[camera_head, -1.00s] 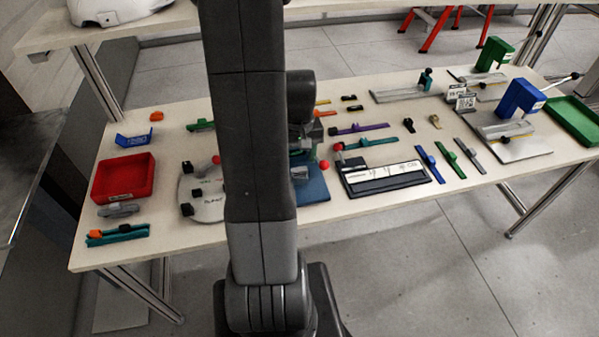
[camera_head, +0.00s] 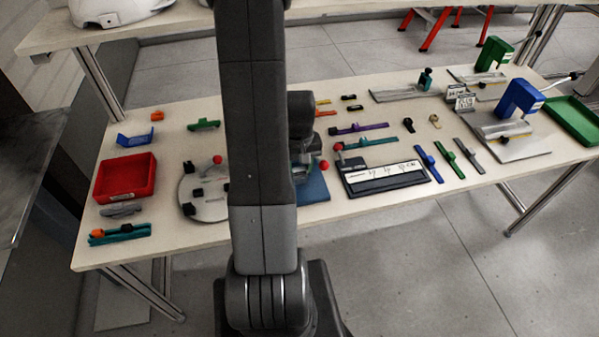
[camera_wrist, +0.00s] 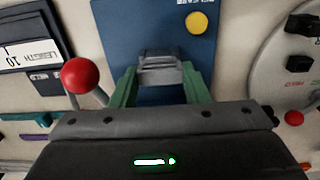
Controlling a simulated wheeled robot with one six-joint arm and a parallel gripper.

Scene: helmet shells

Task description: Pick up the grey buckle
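A grey piece that looks like the grey buckle (camera_wrist: 160,68) shows in the wrist view, in front of the blue plate (camera_wrist: 160,22). The green fingers of my gripper (camera_wrist: 160,82) stand on either side of it, close to its sides. I cannot tell whether they press on it or whether it rests on the plate. In the head view my arm hides most of this spot; only part of the blue plate (camera_head: 314,188) shows.
A red-knobbed lever (camera_wrist: 80,78) stands close left of my fingers in the wrist view. A round grey disc (camera_head: 200,208) with black blocks and a labelled board (camera_head: 385,175) flank the blue plate. A red tray (camera_head: 125,178) and straps lie further out.

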